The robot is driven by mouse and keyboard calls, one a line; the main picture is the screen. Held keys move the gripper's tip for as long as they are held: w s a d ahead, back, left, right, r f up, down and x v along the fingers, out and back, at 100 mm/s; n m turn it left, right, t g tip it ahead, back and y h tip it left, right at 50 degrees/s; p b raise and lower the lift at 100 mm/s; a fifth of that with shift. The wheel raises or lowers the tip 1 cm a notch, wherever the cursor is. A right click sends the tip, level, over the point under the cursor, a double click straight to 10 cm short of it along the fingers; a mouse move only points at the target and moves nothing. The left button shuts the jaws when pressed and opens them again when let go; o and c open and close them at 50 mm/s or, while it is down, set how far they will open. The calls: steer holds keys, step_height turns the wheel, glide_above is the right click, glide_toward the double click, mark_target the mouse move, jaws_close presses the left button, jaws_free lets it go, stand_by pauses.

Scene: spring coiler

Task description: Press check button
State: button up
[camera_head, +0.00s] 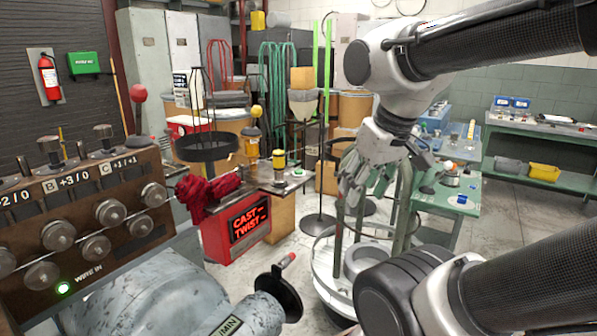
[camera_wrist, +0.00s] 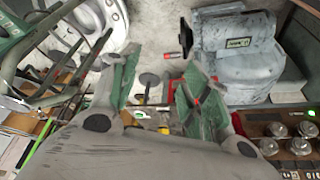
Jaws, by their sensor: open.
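No label reading "check" is legible, so I cannot tell for certain which part is the check button. A small green button on a pale base (camera_head: 298,171) sits at the right end of the bench by the red machine. A similar green-topped part shows in the wrist view (camera_wrist: 139,114), low between my fingers. My gripper (camera_head: 354,188) is in the air to the right of that bench, apart from it, with its fingers pointing down. In the wrist view my gripper (camera_wrist: 160,82) has its two green-padded fingers spread, and nothing is held between them.
A red machine with a "CAST TWIST" sign (camera_head: 236,230) stands left of centre. A brown panel of knobs (camera_head: 75,225) with a lit green lamp (camera_head: 64,289) is at the left. A grey motor (camera_head: 165,300) is in front. A green table (camera_head: 430,200) stands right.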

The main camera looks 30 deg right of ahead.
jaws_close()
stand_by(1.2)
